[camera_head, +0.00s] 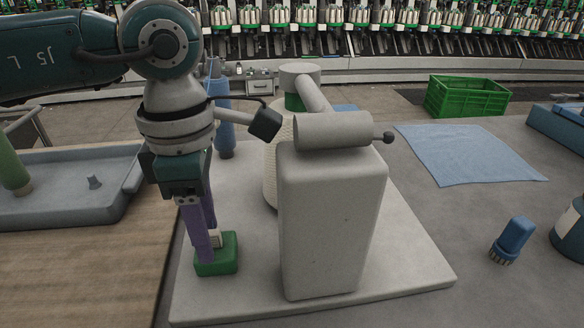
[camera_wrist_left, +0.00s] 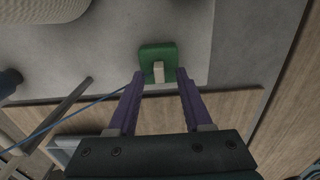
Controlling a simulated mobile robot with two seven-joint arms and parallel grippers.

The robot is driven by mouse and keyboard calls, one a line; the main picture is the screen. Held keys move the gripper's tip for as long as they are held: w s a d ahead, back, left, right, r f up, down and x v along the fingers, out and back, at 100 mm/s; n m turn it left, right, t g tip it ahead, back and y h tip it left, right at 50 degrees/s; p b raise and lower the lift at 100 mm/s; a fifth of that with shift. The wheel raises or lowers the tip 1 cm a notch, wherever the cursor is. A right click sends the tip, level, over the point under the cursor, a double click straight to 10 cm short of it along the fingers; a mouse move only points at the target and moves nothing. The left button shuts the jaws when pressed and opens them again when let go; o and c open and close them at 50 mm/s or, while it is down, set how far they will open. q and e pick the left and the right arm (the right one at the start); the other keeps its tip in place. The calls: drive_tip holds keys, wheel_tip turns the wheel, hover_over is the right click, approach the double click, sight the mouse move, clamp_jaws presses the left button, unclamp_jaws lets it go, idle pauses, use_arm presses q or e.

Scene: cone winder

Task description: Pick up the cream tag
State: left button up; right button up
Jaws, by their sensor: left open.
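The cream tag (camera_wrist_left: 158,72) is a small pale upright piece at the green block (camera_wrist_left: 157,52) in the left wrist view. In the head view the tag (camera_head: 215,239) is partly hidden by my left gripper's fingers, and the green block (camera_head: 216,262) sits on the pale base plate. My left gripper (camera_head: 206,250) points down with its purple fingers open. In the left wrist view the fingertips (camera_wrist_left: 160,75) lie on either side of the tag, with gaps visible. Contact with the tag cannot be told. My right gripper is not in view.
The grey winder body (camera_head: 330,220) stands right of the block, with a cream yarn cone (camera_head: 270,165) behind it. A grey tray (camera_head: 70,205) is at the left. A blue cloth (camera_head: 470,155), green crate (camera_head: 467,98) and blue brush (camera_head: 513,238) lie right.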

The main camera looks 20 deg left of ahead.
use_arm(q)
clamp_jaws()
idle(0.3)
wheel_tip(320, 180, up, 23)
drive_tip(key=p, duration=0.4)
idle(0.6)
drive_tip(key=shift+p, duration=0.3)
